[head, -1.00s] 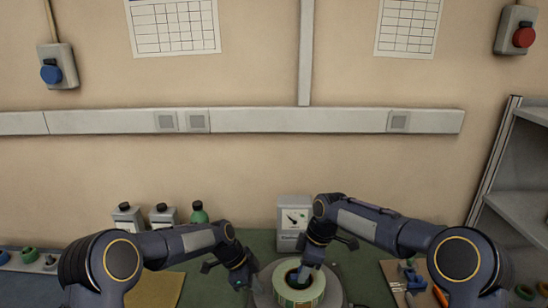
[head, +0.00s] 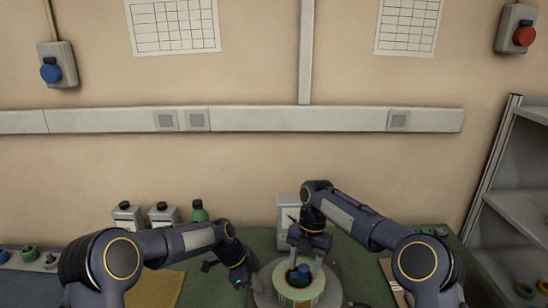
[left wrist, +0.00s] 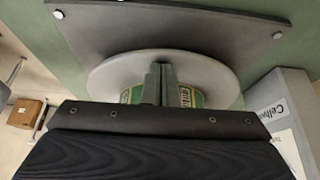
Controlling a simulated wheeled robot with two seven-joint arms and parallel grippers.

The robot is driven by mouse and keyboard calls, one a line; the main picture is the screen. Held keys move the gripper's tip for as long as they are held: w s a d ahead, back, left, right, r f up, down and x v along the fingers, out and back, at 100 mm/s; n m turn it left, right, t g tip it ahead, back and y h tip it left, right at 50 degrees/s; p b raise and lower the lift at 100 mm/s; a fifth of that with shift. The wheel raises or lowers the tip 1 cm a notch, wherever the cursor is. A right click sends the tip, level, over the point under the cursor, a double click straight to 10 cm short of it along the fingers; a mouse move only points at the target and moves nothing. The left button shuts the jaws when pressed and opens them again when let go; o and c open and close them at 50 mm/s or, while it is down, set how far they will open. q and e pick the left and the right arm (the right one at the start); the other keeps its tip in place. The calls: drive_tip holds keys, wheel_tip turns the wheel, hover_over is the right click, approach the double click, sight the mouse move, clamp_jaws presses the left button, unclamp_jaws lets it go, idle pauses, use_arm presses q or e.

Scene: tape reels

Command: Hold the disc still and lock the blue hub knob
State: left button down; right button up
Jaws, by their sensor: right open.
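The disc is a round grey plate (head: 331,292) with a green and cream reel (head: 297,295) on it. The blue hub knob (head: 301,270) shows in the reel's centre. My right gripper (head: 305,262) is open, pointing down over the hub with its fingers close to the knob. Whether they touch it is unclear. My left gripper (head: 243,282) is low at the disc's left side. In the left wrist view its fingers (left wrist: 160,70) are together in front of the reel (left wrist: 187,97) and the grey disc (left wrist: 215,75). Contact with the disc cannot be told.
A grey meter box (head: 287,208) stands behind the disc. A shelf (head: 510,210) is at the right. My right arm covers part of the right bench.

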use_arm(q)
drive_tip(key=shift+s+f, duration=0.2)
drive_tip(key=shift+f, duration=0.15)
use_arm(e)
drive_tip(key=shift+f, duration=0.25)
drive_tip(key=shift+f, duration=0.25)
use_arm(q)
drive_tip(key=shift+a, duration=0.1)
use_arm(e)
drive_tip(key=shift+r, duration=0.15)
